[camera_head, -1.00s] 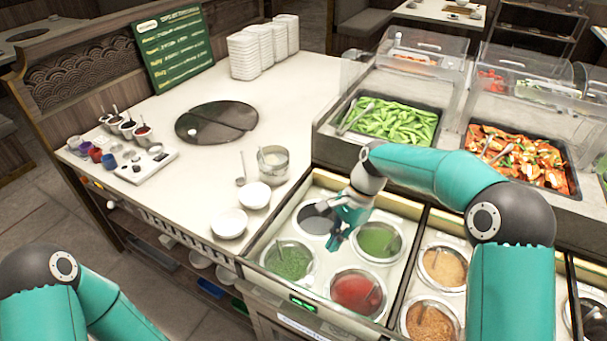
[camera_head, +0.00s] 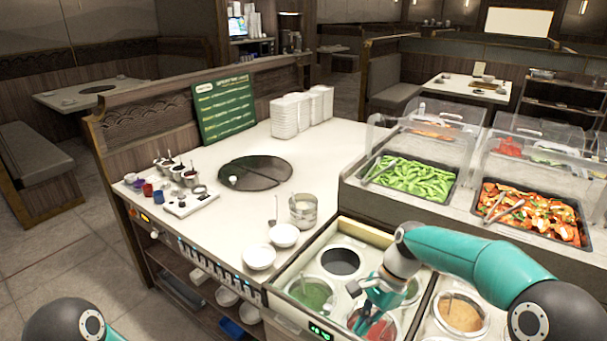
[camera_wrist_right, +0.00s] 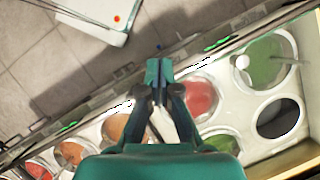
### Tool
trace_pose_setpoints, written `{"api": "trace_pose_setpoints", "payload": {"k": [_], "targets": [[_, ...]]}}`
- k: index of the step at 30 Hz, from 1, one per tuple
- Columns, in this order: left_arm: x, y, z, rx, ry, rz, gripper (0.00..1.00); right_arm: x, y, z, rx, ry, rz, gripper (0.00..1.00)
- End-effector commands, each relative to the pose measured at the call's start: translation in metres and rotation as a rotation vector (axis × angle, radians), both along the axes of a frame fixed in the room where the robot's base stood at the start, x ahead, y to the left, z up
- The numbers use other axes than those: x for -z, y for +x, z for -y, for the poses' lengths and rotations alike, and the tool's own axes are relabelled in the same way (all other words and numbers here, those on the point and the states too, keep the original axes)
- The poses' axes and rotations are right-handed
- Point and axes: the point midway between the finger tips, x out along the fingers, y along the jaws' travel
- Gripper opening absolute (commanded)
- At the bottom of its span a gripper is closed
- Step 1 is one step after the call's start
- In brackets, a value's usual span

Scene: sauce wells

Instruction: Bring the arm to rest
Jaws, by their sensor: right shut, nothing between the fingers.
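My right gripper (camera_head: 366,312) hangs over the sauce wells in the head view, above the red sauce well (camera_head: 384,328). Its fingers are shut with nothing between them. In the right wrist view the closed fingertips (camera_wrist_right: 158,72) point toward the front edge of the well counter, beside the red sauce (camera_wrist_right: 198,97). The right arm reaches in from the right.
A green sauce well (camera_head: 312,294) and a dark well (camera_head: 341,261) are close by. Two white bowls (camera_head: 259,257) and a metal pot (camera_head: 303,212) stand on the counter at left. Food trays with clear covers (camera_head: 417,142) stand behind the wells. The counter's middle is mostly clear.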

Motion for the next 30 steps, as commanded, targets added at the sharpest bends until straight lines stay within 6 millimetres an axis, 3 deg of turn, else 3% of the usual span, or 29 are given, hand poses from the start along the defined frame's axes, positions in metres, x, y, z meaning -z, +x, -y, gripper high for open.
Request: {"api": "trace_pose_setpoints", "payload": {"k": [5,14,20,24,27,30], "targets": [[0.005,0.000,0.000,0.000,0.000,0.000,0.54,0.032,-0.014,0.015,0.025,-0.002,-0.075,0.00],[0.009,0.000,0.000,0.000,0.000,0.000,0.54,0.099,-0.074,0.018,0.012,0.001,-0.224,0.00],[0.014,0.000,0.000,0.000,0.000,0.000,0.54,0.166,-0.135,0.012,-0.073,0.039,-0.231,0.00],[0.017,0.000,0.000,0.000,0.000,0.000,0.54,0.216,-0.199,0.001,-0.217,0.091,-0.142,0.00],[0.018,0.000,0.000,0.000,0.000,0.000,0.54,0.237,-0.236,-0.006,-0.346,0.121,-0.023,0.00],[0.018,0.000,0.000,0.000,0.000,0.000,0.54,0.246,-0.258,-0.011,-0.481,0.130,0.120,0.00]]}}
